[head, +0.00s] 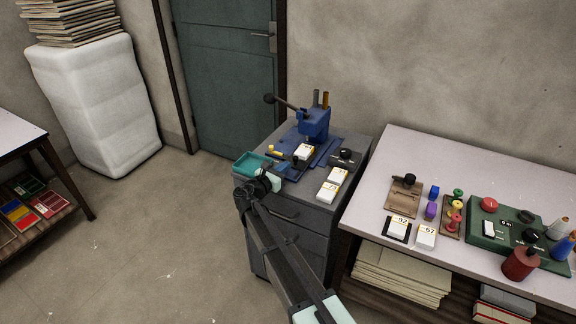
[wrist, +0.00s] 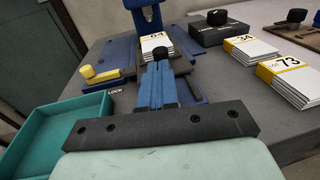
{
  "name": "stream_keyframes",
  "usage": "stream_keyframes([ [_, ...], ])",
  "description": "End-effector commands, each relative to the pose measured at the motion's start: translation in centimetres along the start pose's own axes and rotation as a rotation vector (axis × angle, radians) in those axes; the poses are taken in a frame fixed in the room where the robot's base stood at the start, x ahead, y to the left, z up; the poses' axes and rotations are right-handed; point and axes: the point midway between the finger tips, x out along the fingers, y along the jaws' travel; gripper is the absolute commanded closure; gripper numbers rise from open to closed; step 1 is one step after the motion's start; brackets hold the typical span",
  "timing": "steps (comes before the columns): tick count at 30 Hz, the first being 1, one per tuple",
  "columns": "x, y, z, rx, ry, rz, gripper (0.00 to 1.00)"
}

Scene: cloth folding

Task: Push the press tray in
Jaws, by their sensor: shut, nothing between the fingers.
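The blue press (head: 314,124) stands on the grey cabinet, its lever raised to the left. Its press tray (wrist: 148,60), brownish, sits low at the press front and carries a white, yellow-edged labelled stack (wrist: 154,42). A dark round knob (wrist: 160,54) shows at the tray's front. My gripper (wrist: 157,68) is shut and empty, its blue fingers pointing at the knob. The tips overlap the tray front in the wrist view; whether they touch it I cannot tell. In the head view my gripper (head: 283,168) is in front of the press.
A yellow latch (wrist: 100,74) by the word LOCK is left of the tray. A teal bin (wrist: 60,138) is at the cabinet's left edge. Labelled white stacks (wrist: 290,80) and a dark block with a knob (wrist: 218,32) are to the right. A table (head: 390,160) stands further right.

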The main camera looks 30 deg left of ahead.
Motion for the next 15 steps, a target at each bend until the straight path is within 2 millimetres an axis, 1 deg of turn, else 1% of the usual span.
stream_keyframes([
  [1,-1.1,-0.1,0.0,0.000,0.000,0.003,1.00],
  [9,-6.5,-0.1,0.0,-0.001,0.000,0.003,1.00],
  [15,-9.5,-0.1,0.0,0.000,0.000,0.001,1.00],
])
